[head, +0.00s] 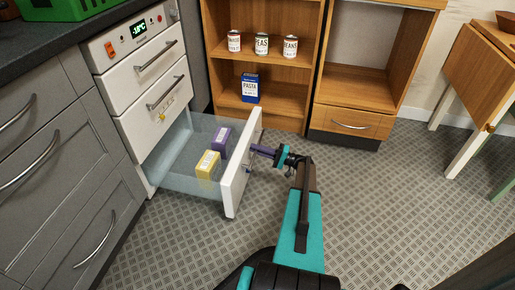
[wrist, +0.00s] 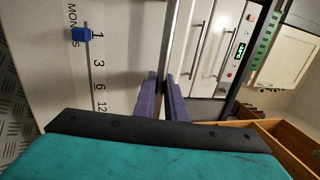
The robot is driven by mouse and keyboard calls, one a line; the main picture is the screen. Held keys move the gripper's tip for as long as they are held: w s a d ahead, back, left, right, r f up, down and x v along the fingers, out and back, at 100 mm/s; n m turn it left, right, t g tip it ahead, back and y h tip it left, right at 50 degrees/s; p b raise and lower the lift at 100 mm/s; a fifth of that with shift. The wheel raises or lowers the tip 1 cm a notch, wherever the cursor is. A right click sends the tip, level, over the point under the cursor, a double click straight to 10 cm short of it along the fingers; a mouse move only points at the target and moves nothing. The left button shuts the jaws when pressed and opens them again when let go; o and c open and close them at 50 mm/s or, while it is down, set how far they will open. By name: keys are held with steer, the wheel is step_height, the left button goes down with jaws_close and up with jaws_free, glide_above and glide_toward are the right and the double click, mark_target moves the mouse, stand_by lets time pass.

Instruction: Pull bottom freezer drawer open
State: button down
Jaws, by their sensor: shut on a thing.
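The bottom freezer drawer (head: 238,165) is pulled well out in the head view, its white front standing apart from the white freezer (head: 125,45). Its clear bin holds a yellow box (head: 207,165) and a purple box (head: 221,139). My gripper (head: 254,149) is at the outer face of the drawer front, shut on the drawer handle, which the fingers mostly hide. In the wrist view my purple fingers (wrist: 163,88) are close together beside the white drawer front (wrist: 55,75), which bears a months scale and a blue slider (wrist: 81,34).
Two upper freezer drawers (head: 165,85) are shut. Grey cabinets (head: 65,170) stand at left. A wooden shelf (head: 280,118) with cans and a pasta box stands behind the drawer, near its front's far edge. The patterned floor (head: 390,200) at right is clear.

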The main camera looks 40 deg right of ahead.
steer(key=c, duration=2.1)
jaws_free()
steer(key=shift+s+d, duration=0.2)
steer(key=shift+d, duration=0.2)
steer(key=shift+a, duration=0.15)
steer(key=p+v, duration=0.3)
steer(key=v, duration=1)
steer(key=shift+s+p, duration=0.3)
